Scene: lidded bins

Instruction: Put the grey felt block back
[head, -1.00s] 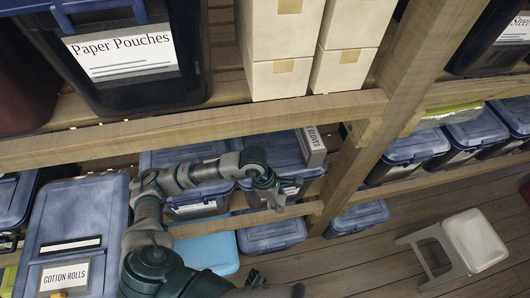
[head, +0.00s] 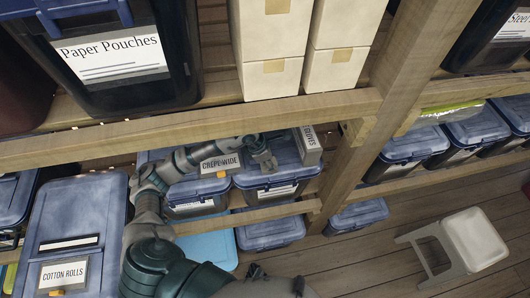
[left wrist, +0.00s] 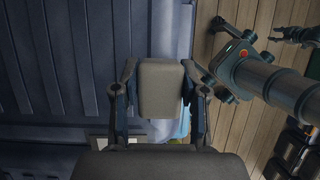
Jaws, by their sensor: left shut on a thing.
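My left gripper (head: 262,153) is over the blue lid of a bin (head: 270,178) on the shelf below the upper beam. In the left wrist view my left gripper (left wrist: 161,105) is shut on the grey felt block (left wrist: 160,85), with one finger on each side of it. A ridged blue lid fills the left of that view behind the block. In the head view the block is small and hard to tell from the fingers.
A wooden beam (head: 200,125) runs above the arm and a post (head: 350,170) stands right. A stool (head: 462,245) is on open floor.

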